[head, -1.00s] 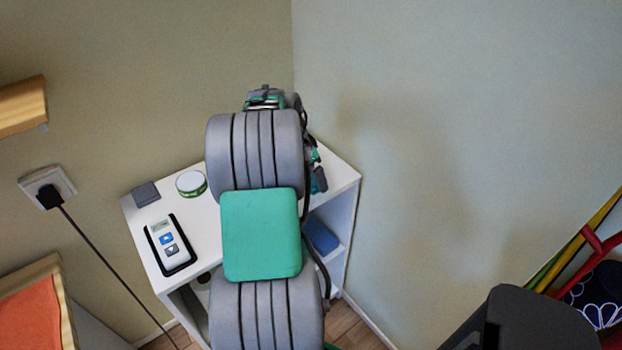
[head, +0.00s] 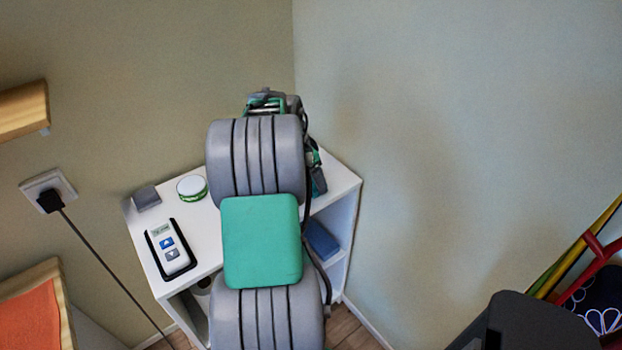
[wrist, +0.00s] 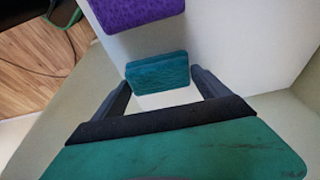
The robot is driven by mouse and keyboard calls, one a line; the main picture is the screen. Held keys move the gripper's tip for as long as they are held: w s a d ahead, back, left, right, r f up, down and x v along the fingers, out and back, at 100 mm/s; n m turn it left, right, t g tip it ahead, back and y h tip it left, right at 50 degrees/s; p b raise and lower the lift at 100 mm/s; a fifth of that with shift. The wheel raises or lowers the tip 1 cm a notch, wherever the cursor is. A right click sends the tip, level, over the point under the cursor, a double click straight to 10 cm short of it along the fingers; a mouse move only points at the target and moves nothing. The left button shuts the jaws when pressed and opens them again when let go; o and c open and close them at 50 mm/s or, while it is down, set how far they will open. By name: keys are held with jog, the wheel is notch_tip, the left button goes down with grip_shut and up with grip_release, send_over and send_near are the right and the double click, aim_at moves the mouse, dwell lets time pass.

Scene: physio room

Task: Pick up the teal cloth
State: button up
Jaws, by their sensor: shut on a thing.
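The teal cloth (wrist: 158,74) is a folded, block-like piece in the wrist view, between the fingertips of my gripper (wrist: 159,80). The gripper is shut on it, with a finger at each side. A white surface shows around the cloth; I cannot tell whether the cloth touches it. In the head view my arm covers the middle of the white shelf unit (head: 207,228) and hides the cloth and most of the gripper.
A purple textured block (wrist: 136,10) lies close beyond the cloth. On the unit's top are a remote-like device (head: 171,249), a round tin (head: 192,187) and a small grey block (head: 146,197). A blue item (head: 322,239) is on a lower shelf. Walls stand close behind.

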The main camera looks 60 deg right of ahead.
notch_tip(320, 180, up, 3)
jog(key=shift+f, duration=0.1)
jog(key=s+a+r+b, duration=0.2)
jog(key=s+a+r, duration=0.2)
jog(key=a+r, duration=0.5)
jog(key=a, duration=0.4)
jog(key=shift+s+a+r, duration=0.2)
jog(key=shift+r, duration=0.1)
jog(key=o, duration=0.9)
jog(key=shift+c, duration=0.2)
jog(key=c, duration=0.7)
jog(key=w+d+n+t+p, duration=0.1)
jog(key=w+d+n+p, duration=0.2)
jog(key=w+p, duration=0.5)
jog(key=w+d+n+p, duration=0.25)
jog(key=w+p, duration=0.25)
jog(key=w, duration=0.8)
jog(key=w+d+r+n+t, duration=0.2)
jog(key=w+d+r+n, duration=0.25)
jog(key=w, duration=0.35)
jog(key=shift+m, duration=0.4)
jog(key=f+b, duration=0.3)
jog(key=a+f+b, duration=0.1)
jog(key=f+b, duration=0.1)
jog(key=shift+s+f, duration=0.1)
jog(key=shift+f, duration=0.05)
